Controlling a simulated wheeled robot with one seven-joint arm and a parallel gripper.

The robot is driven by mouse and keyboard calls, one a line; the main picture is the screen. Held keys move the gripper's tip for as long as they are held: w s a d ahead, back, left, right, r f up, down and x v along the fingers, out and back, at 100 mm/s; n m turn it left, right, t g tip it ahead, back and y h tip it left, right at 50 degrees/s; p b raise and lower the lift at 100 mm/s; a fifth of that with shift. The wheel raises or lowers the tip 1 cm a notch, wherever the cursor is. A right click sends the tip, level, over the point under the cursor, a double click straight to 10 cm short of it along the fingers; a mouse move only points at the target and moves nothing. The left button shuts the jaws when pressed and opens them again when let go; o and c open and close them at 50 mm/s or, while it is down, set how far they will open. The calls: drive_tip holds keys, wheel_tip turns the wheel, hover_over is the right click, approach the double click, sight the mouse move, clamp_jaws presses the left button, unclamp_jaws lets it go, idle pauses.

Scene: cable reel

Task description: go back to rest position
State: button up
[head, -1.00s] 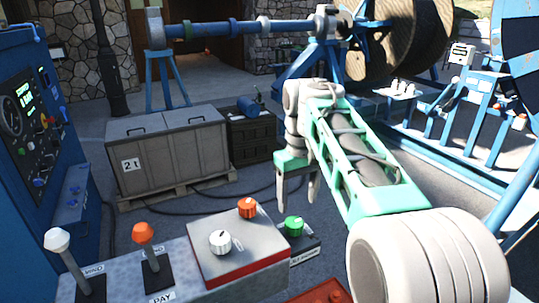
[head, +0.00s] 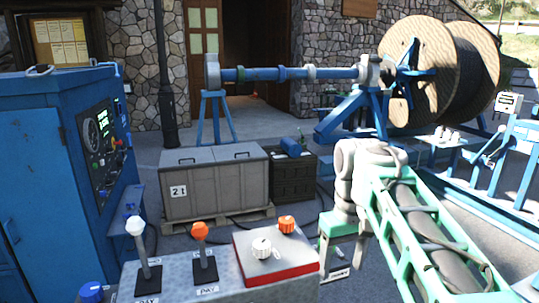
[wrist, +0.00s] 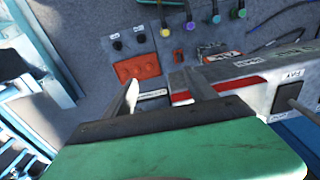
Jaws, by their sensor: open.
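My gripper (head: 341,258) hangs at the end of my mint-green arm, right of the control console, in the head view. Its two fingers point down and are apart, with nothing between them. In the wrist view my gripper (wrist: 162,88) shows two spread pale fingers beyond the green palm, over the console area. An orange-red plate (wrist: 137,68) lies beyond the left finger in that view. I cannot tell the gap between the fingertips and the surfaces behind them.
The console (head: 190,286) carries a white lever (head: 136,228), an orange lever (head: 199,232) and a red-edged box (head: 270,262) with white and orange knobs. A blue cabinet (head: 60,150) stands left. Grey crates (head: 215,185) and a cable reel (head: 420,75) stand behind. Open floor lies before the doorway.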

drive_tip(key=s+f+m+t+b, duration=0.3)
drive_tip(key=s+f, duration=0.8)
drive_tip(key=f, duration=0.4)
drive_tip(key=shift+f+t+b, duration=0.2)
drive_tip(key=shift+t+b, duration=0.2)
drive_tip(key=shift+t, duration=0.2)
drive_tip(key=shift+c, duration=0.3)
